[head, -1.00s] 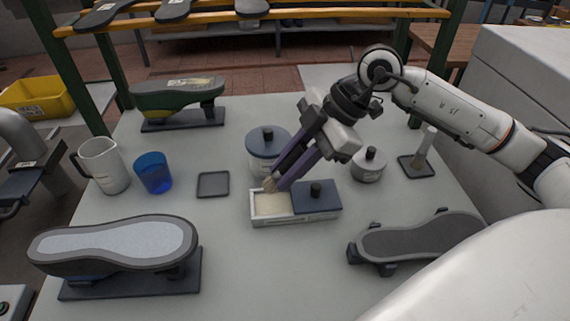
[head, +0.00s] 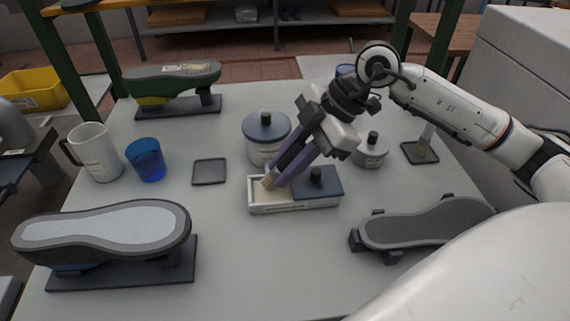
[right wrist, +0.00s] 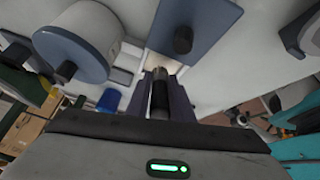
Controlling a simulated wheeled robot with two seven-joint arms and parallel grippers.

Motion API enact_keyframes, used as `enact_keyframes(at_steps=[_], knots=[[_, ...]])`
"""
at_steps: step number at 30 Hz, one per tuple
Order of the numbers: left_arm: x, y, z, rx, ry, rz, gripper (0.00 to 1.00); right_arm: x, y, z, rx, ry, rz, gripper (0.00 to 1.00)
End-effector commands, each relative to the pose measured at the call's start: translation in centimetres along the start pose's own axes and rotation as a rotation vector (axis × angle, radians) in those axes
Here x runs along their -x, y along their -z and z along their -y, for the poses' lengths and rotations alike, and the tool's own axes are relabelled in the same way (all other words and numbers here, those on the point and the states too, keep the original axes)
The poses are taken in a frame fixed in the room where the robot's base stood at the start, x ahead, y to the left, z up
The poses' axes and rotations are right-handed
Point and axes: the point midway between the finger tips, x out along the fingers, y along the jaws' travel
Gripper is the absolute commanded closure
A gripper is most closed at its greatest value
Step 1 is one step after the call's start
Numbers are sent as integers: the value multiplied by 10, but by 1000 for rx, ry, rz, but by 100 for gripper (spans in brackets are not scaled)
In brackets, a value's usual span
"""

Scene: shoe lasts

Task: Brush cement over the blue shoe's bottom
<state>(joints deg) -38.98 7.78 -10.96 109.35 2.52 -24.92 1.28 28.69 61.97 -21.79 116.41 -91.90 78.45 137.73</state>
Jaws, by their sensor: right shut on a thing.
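The blue shoe sits sole up on a dark stand at the front left; its light grey bottom (head: 105,226) faces up and a little blue shows beneath. My right gripper (head: 291,165) is shut on a brush, mostly hidden by the fingers. The brush's tan bristles (head: 268,182) are down in the open left part of the white cement tray (head: 290,207). In the right wrist view the dark brush handle (right wrist: 160,97) stands between the fingers. My left gripper is out of view.
A lidded pot (head: 266,140), a smaller pot (head: 371,152) and a dark square pad (head: 209,172) surround the tray. A blue cup (head: 147,160) and white mug (head: 95,153) stand left.

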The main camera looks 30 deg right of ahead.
Motion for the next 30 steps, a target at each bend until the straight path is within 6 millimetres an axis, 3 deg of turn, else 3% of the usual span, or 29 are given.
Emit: enact_keyframes(at_steps=[30], knots=[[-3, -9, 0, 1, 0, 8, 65, -9, -6, 2, -1, 0, 0, 100]])
